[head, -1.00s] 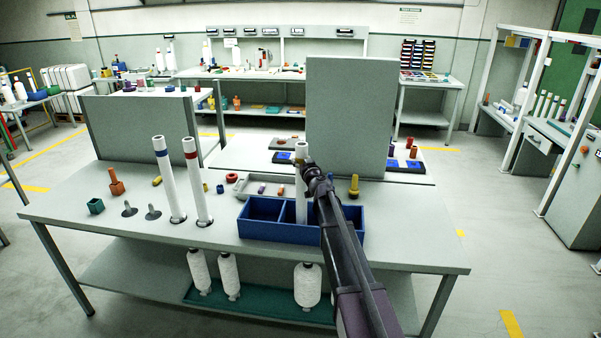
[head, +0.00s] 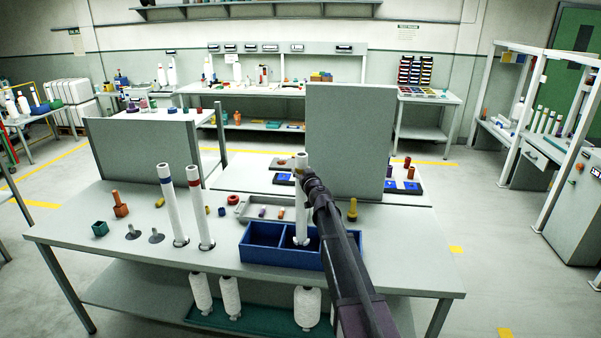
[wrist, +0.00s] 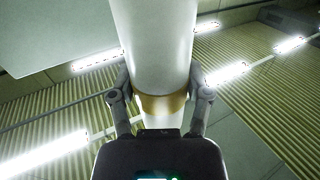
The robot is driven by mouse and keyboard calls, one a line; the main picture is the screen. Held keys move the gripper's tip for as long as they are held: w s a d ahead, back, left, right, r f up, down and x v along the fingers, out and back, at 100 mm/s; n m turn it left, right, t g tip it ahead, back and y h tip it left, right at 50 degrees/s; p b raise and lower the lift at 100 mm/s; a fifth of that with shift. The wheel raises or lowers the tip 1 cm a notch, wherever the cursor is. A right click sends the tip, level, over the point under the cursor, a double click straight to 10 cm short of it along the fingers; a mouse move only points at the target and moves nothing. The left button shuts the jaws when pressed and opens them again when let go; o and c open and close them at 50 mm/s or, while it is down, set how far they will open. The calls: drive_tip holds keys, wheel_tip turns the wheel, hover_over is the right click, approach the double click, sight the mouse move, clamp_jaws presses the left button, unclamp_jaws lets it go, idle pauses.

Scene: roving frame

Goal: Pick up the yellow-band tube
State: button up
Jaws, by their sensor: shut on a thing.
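The yellow-band tube (head: 301,215) is long, white and upright over the middle part of the blue divided bin (head: 268,255). I cannot tell whether its lower end touches the bin. My gripper (head: 305,182) is shut on the tube near its upper end. In the wrist view the white tube (wrist: 153,45) fills the middle, and its yellow band (wrist: 160,104) sits between the two fingers of my gripper (wrist: 160,100). My arm hides the right part of the bin.
A blue-band tube (head: 171,210) and a red-band tube (head: 200,212) stand upright on the table (head: 110,245) left of the bin. A grey tray (head: 250,213) with small parts lies behind the bin. A grey panel (head: 350,140) rises behind.

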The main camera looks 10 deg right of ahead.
drive_tip(key=shift+r+p, duration=0.75)
drive_tip(key=shift+r, duration=0.35)
wheel_tip(320, 180, up, 7)
drive_tip(key=p, duration=0.7)
hover_over(302, 201)
drive_tip(key=w, duration=0.2)
wheel_tip(302, 201, down, 15)
drive_tip(key=b, duration=1.4)
drive_tip(key=shift+b, duration=0.35)
drive_tip(key=shift+d+r, duration=0.1)
drive_tip(key=shift+r, duration=0.1)
wheel_tip(302, 201, up, 14)
drive_tip(key=p, duration=1.4)
wheel_tip(302, 201, down, 14)
drive_tip(key=b, duration=1.4)
drive_tip(key=shift+r, duration=0.1)
